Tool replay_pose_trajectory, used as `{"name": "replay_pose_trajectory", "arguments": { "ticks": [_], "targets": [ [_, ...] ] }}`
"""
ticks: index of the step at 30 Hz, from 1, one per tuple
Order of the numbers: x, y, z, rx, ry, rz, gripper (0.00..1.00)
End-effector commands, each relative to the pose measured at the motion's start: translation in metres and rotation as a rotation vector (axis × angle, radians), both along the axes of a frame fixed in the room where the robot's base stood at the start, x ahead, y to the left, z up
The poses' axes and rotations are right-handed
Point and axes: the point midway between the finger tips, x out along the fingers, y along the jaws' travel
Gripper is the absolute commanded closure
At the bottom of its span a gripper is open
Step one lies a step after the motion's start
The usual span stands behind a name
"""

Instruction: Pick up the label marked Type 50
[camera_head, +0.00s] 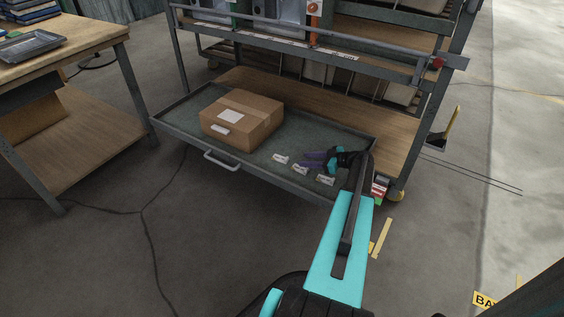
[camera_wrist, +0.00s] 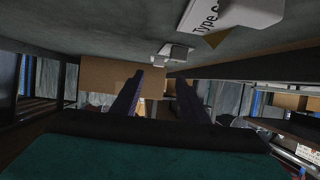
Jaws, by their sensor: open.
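Three small white labels lie on the grey drawer tray: a left one (camera_head: 281,158), a middle one (camera_head: 300,168) and a right one (camera_head: 325,180). Their print is too small to read in the head view. In the wrist view, a near label (camera_wrist: 248,14) at the top shows "Type", with the rest cut off or unclear. Another label (camera_wrist: 175,52) lies farther off, its print unreadable. I cannot tell which label is Type 50. My gripper (camera_head: 306,160) is low over the tray beside the labels, purple fingers apart and empty; the fingers also show in the wrist view (camera_wrist: 157,85).
A cardboard box (camera_head: 242,118) stands in the left part of the pulled-out drawer tray (camera_head: 180,112). The drawer has a raised rim and a front handle (camera_head: 222,160). Rack shelving stands behind and above it. A wooden workbench (camera_head: 70,50) is at the left.

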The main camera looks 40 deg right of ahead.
Motion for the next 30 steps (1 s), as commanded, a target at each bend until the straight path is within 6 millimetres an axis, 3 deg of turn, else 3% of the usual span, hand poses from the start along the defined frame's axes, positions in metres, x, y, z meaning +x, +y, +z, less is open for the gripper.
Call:
{"name": "replay_pose_trajectory", "arguments": {
  "ticks": [9, 23, 30],
  "targets": [
    [0.031, 0.010, -0.015, 0.000, 0.000, -0.001, 0.59],
    [0.035, 0.012, -0.016, 0.000, 0.000, 0.000, 0.59],
    [0.052, 0.015, -0.025, -0.001, 0.000, 0.000, 0.59]
  ]
}}
